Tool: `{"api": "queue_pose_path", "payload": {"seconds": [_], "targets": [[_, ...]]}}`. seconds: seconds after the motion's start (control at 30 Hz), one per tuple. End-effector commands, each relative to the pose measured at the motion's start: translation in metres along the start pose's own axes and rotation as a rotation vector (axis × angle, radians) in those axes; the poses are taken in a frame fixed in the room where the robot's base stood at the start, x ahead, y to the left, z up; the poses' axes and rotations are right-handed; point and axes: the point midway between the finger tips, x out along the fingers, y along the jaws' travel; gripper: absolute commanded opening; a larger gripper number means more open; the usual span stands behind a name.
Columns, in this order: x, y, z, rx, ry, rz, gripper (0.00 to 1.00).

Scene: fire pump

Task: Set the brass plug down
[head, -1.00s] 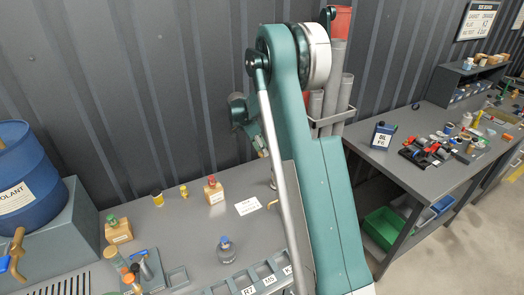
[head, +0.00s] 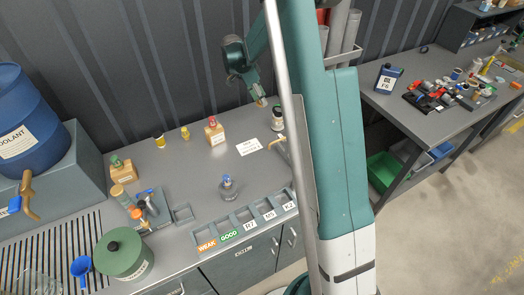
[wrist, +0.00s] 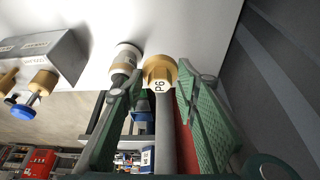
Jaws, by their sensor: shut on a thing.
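The brass plug (wrist: 160,69), a round brass head marked P6, sits between the fingertips in the wrist view. My gripper (wrist: 158,88) is shut on it. In the head view my gripper (head: 260,97) hangs over the back of the grey bench (head: 190,165), with the brass tip of the plug (head: 262,103) showing below it. The plug appears above the bench top, behind the white card (head: 248,147); the exact gap cannot be told. My own arm hides part of the bench to the right.
A white-topped jar (head: 277,116) stands close to the right of my gripper and shows beside the plug in the wrist view (wrist: 127,58). Labelled bins (head: 229,236) line the front edge. Bench around the clear flask (head: 228,187) is bare.

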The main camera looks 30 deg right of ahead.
Motion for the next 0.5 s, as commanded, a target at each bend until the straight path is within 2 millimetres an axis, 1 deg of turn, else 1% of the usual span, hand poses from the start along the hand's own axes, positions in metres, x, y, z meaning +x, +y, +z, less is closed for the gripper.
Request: {"api": "queue_pose_path", "payload": {"seconds": [0.03, 0.37, 0.5], "targets": [[-0.004, 0.012, 0.006, -0.006, 0.0, -0.003, 0.15], [-0.021, 0.083, 0.037, -0.039, 0.0, -0.016, 0.15], [-0.026, 0.115, 0.048, -0.052, 0.0, -0.021, 0.15]]}}
